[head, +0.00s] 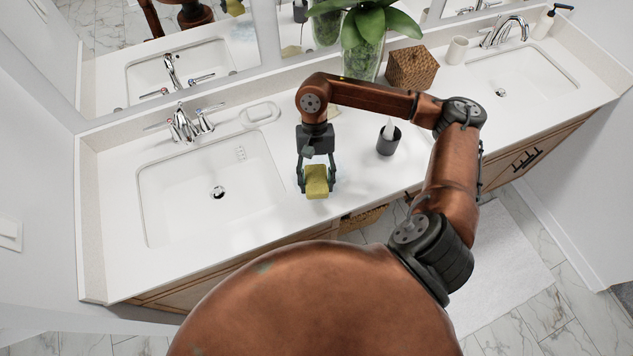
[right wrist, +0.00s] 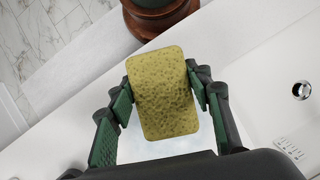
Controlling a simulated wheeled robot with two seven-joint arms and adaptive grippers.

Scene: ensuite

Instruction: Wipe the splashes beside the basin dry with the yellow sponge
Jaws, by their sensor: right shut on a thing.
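The yellow sponge (head: 317,179) is between the fingers of my right gripper (head: 316,186), which is shut on it. They are over the white counter just right of the left basin (head: 185,200). In the right wrist view the sponge (right wrist: 162,92) fills the space between the green finger pads, and the basin drain shows at the right. I cannot tell whether the sponge touches the counter. A faint bluish, wet-looking patch (right wrist: 150,150) shows on the counter beside the sponge, partly hidden by the gripper; the splashes are hard to make out in the head view. My left gripper is out of view.
A dark cup (head: 388,141) stands right of the sponge. A soap dish (head: 259,114) lies behind the basin, near the faucet (head: 184,125). A plant vase (head: 362,60) and woven box (head: 412,67) stand at the back. The counter's front edge is close to the sponge.

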